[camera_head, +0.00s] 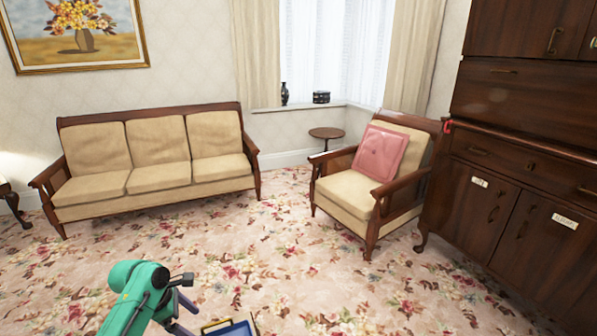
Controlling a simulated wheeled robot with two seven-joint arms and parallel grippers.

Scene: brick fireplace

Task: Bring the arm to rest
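A green arm of mine (136,294) rises from the bottom edge, left of centre, and I take it to be the left one. A short black part (182,280) sticks out to the right at its end. Below that are greyish-purple parts, partly cut off by the frame, which may be the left gripper (184,314). Whether they are apart or closed on something is unclear. My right arm and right gripper do not show.
A blue object with a tan edge (232,327) is cut off at the bottom edge, right of the arm. A beige sofa (160,178), an armchair (347,188) with a pink cushion (381,152), a round side table (326,133) and a dark cabinet (520,165) surround open flowered carpet (290,250).

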